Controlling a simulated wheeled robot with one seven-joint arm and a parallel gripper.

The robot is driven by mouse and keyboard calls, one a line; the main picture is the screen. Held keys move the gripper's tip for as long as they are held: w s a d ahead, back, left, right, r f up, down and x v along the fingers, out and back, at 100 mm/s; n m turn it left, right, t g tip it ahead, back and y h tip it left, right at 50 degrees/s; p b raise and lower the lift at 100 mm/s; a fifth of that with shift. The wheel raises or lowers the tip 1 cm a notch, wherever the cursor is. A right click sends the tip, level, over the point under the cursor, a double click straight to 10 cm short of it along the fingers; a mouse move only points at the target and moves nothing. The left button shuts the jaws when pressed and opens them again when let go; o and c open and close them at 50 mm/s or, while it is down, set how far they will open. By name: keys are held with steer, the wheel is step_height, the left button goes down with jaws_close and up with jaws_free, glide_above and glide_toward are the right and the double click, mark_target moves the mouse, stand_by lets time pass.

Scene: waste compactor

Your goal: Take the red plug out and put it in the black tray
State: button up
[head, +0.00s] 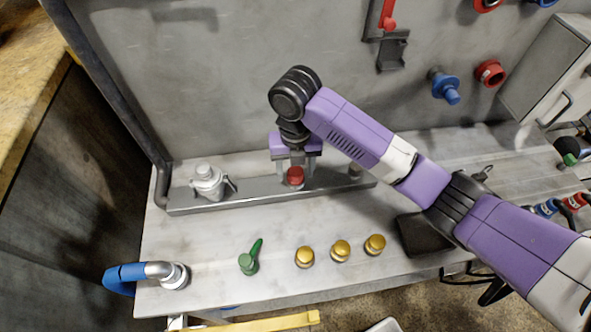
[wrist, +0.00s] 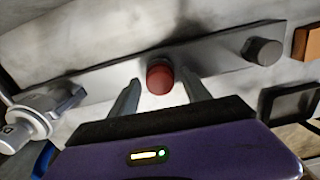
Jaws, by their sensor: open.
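The red plug (head: 295,177) sits upright in the long grey metal rail at the back of the worktop. My gripper (head: 295,171) is above the rail, open, with one finger on each side of the plug in the picture. In the wrist view the red plug (wrist: 160,78) shows beyond and between the spread fingertips, with gaps on both sides. I cannot tell how far down the fingers reach beside it. The black tray (head: 418,240) lies on the worktop to the right, partly hidden by my arm; it also shows at the right of the wrist view (wrist: 268,106).
On the rail are a grey metal fitting (head: 208,180) at left and a grey knob (wrist: 262,51) at right. In front are a green lever (head: 249,262), yellow knobs (head: 341,249) and a blue-handled pipe (head: 130,276). The wall stands close behind.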

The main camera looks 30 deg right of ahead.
steer(key=m+p, duration=0.2)
steer(key=m, duration=0.1)
steer(key=shift+a+r+m, duration=0.1)
steer(key=shift+r+m, duration=0.1)
steer(key=shift+m, duration=0.1)
steer(key=m+p, duration=0.2)
steer(key=shift+f+m, duration=0.1)
steer(key=shift+m, duration=0.3)
steer(key=shift+f+m, duration=0.15)
steer(key=shift+m, duration=0.55)
steer(key=m, duration=0.3)
jaws_close()
steer(key=n, duration=0.5)
steer(key=shift+b, duration=0.4)
